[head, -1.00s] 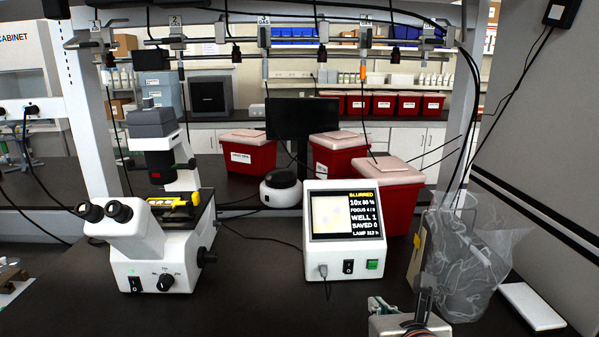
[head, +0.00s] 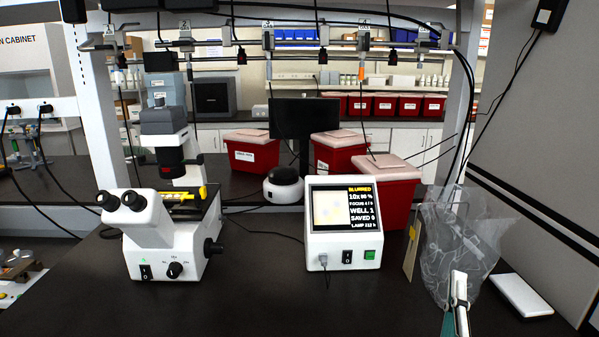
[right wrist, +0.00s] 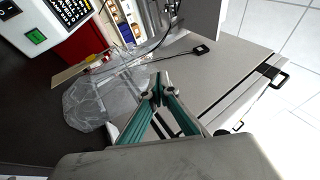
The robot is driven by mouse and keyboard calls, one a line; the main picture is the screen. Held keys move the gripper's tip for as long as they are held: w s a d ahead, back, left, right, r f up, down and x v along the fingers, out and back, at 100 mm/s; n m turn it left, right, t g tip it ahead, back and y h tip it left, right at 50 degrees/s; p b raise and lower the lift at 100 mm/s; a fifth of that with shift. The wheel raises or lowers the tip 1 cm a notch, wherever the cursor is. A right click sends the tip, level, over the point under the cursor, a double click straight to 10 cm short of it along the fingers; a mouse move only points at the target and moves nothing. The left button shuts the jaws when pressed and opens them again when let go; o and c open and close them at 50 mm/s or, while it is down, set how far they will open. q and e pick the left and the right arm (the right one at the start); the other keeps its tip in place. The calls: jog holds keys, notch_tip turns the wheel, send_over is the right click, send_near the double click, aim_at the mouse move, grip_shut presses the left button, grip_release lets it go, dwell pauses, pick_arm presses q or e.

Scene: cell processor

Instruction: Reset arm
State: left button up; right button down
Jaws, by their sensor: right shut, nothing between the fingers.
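My right gripper (head: 459,290) is at the bottom right of the head view, in front of the clear plastic bag (head: 462,235). Its green-sided fingers also show in the right wrist view (right wrist: 159,95). They are shut with nothing between them. The clear bag (right wrist: 92,103) lies beyond the fingertips to the left in that view; I cannot tell whether they touch. My left gripper is not in view.
A white microscope (head: 165,240) with a yellow piece on its stage stands at left. A display unit (head: 343,262) reading "BLURRED" stands mid-bench. Red bins (head: 385,200) stand behind it. A white flat box (head: 520,295) lies right. The front middle bench is clear.

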jog(key=s+a+f+n+g+y, duration=0.1)
jog(key=a+f+n+y, duration=0.35)
jog(key=f+n, duration=0.35)
jog(key=s+a+f+n+g+y, duration=0.25)
jog(key=f+n+y, duration=0.25)
jog(key=f+n, duration=0.25)
jog(key=a+f+n+g+y, duration=0.1)
jog(key=a+f+n+y, duration=0.3)
jog(key=f+n, duration=0.35)
jog(key=s+d+f+n+g, duration=0.2)
jog(key=s+f, duration=0.2)
jog(key=f, duration=0.3)
jog(key=s+d+f+n+g+h, duration=0.1)
jog(key=s+f+n+g, duration=0.1)
jog(key=s+f, duration=0.2)
jog(key=s+d+f+n+g+h, duration=0.1)
jog(key=s+f, duration=0.3)
jog(key=f, duration=0.6)
jog(key=shift+d+f+n+g, duration=0.4)
jog(key=shift+d+n+g, duration=0.2)
jog(key=shift+d+g, duration=0.25)
